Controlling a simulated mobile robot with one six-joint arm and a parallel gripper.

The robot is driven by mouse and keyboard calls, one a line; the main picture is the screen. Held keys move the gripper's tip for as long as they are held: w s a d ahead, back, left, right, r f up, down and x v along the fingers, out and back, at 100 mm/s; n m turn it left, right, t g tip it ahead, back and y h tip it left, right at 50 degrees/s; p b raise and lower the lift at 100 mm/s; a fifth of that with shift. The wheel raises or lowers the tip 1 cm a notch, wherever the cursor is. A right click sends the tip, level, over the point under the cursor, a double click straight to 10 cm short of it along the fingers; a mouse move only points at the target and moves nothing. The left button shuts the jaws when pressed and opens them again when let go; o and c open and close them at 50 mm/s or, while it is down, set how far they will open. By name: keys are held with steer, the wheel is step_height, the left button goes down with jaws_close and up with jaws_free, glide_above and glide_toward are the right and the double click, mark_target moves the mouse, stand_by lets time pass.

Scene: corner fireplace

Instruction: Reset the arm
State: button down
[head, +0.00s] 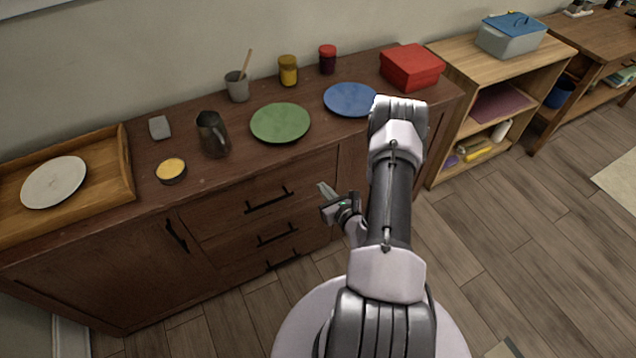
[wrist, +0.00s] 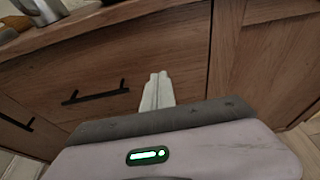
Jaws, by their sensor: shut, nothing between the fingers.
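My gripper (head: 324,190) is in front of the drawers of the dark wooden sideboard (head: 215,190), below its top edge. My arm rises from my base and folds back down to it. In the wrist view the two pale fingers of my gripper (wrist: 158,90) lie side by side, shut and empty. They point toward the sideboard's front, and a black drawer handle (wrist: 96,92) is to their left. I cannot tell the exact gap between the fingertips and the sideboard.
The sideboard top holds a tray (head: 125,165) with a white plate (head: 54,182), a dark jug (head: 213,134), a green plate (head: 280,123), a blue plate (head: 351,99) and a red box (head: 411,66). A light shelf unit (head: 455,60) stands to the right.

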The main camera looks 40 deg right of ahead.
steer(key=p+v, duration=0.2)
steer(key=v, duration=0.5)
steer(key=w+a+r+n+t+y, duration=0.1)
steer(key=w+a+r+n+y, duration=0.25)
steer(key=r, duration=0.25)
steer(key=w+a+r+n+t+y, duration=0.1)
steer(key=w+a+r+n+y, duration=0.2)
steer(key=w+r, duration=0.25)
steer(key=a+r+n+g+y, duration=0.5)
steer(key=a+r+n+y, duration=0.35)
steer(key=a+r, duration=0.45)
steer(key=s+a+r+n+g+h, duration=0.1)
steer(key=s+a+r+n+g, duration=0.35)
steer(key=s+a+n, duration=0.2)
steer(key=s+a+r+n+g+h, duration=0.2)
steer(key=s+a+r+n+g, duration=0.1)
steer(key=s+a+n+g, duration=0.35)
steer(key=s+d+r+n+t+h, duration=0.2)
steer(key=s+r+n+t+h, duration=0.2)
steer(key=r+n+t+h, duration=0.1)
steer(key=shift+s+d+r+n+t+h, duration=0.3)
steer(key=shift+r+n+h, duration=0.3)
steer(key=shift+r+n, duration=0.15)
